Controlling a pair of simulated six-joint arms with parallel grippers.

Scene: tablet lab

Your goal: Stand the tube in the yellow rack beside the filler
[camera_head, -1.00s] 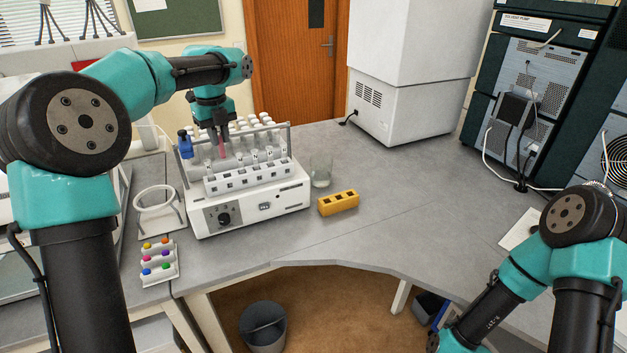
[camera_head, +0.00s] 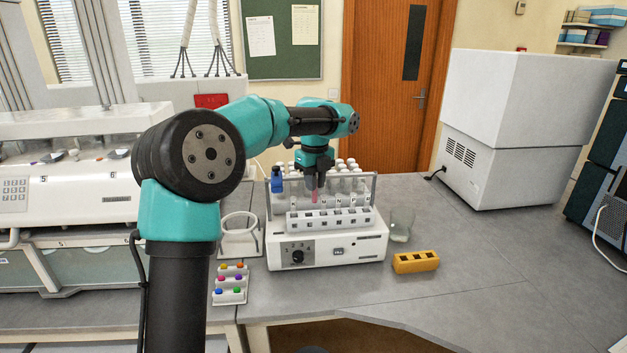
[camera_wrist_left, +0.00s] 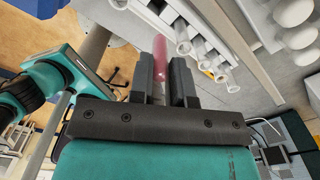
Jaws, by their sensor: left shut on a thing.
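My left gripper (camera_head: 316,180) is shut on a tube with pink-red contents (camera_head: 315,196). It holds the tube over the white filler (camera_head: 325,255), behind the front row of lettered tubes. In the left wrist view the tube (camera_wrist_left: 160,58) sits between the two dark fingers (camera_wrist_left: 164,78). Whether its lower end is clear of the filler I cannot tell. The yellow rack (camera_head: 415,262) stands on the bench to the right of the filler, its holes facing up and looking empty. My right gripper is not in view.
A white ring stand (camera_head: 240,240) and a small rack of coloured caps (camera_head: 230,285) lie left.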

